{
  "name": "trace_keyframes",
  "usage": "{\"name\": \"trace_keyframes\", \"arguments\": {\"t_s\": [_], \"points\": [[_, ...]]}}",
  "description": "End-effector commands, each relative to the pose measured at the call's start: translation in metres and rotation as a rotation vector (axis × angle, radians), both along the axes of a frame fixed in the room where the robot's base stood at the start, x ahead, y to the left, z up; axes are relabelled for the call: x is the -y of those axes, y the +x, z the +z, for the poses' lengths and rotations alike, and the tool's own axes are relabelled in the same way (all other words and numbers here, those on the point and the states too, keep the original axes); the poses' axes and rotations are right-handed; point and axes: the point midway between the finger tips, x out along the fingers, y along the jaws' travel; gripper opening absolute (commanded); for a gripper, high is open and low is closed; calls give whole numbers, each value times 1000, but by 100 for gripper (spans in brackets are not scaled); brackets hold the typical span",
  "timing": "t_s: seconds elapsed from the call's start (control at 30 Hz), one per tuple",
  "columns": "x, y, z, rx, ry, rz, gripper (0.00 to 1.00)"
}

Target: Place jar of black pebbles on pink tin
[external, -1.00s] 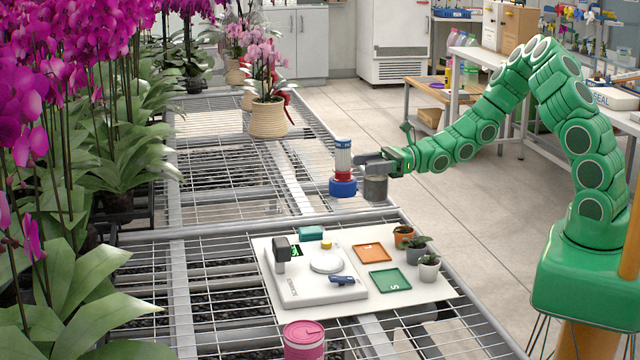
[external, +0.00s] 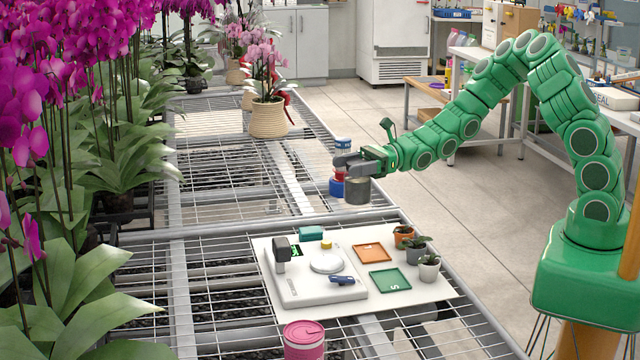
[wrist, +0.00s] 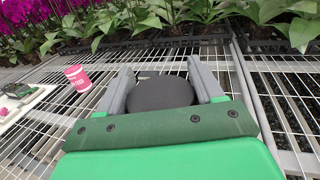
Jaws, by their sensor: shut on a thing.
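My gripper (external: 349,164) is shut on the jar of black pebbles (external: 357,191), a grey cylinder with a dark top. In the wrist view the jar's round dark top (wrist: 160,93) sits between the two grey fingers. The jar appears held above the wire bench. The pink tin (external: 304,340) stands upright at the front of the near bench, its lower part cut off by the picture edge.
A blue and red item with a white top (external: 337,186) stands just behind the jar, partly hidden. A white board (external: 433,292) holds a scale (external: 318,288), trays and small potted plants between jar and tin. Orchids line the left side.

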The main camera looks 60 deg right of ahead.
Motion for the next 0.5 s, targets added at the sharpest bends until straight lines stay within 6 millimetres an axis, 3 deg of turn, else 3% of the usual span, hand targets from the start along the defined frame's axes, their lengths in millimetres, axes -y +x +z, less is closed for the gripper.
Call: {"name": "trace_keyframes", "arguments": {"t_s": [0.1,0.5], "points": [[-33,-6,9,5,2,46,18],[-135,-38,32,4,-4,188,18]]}}
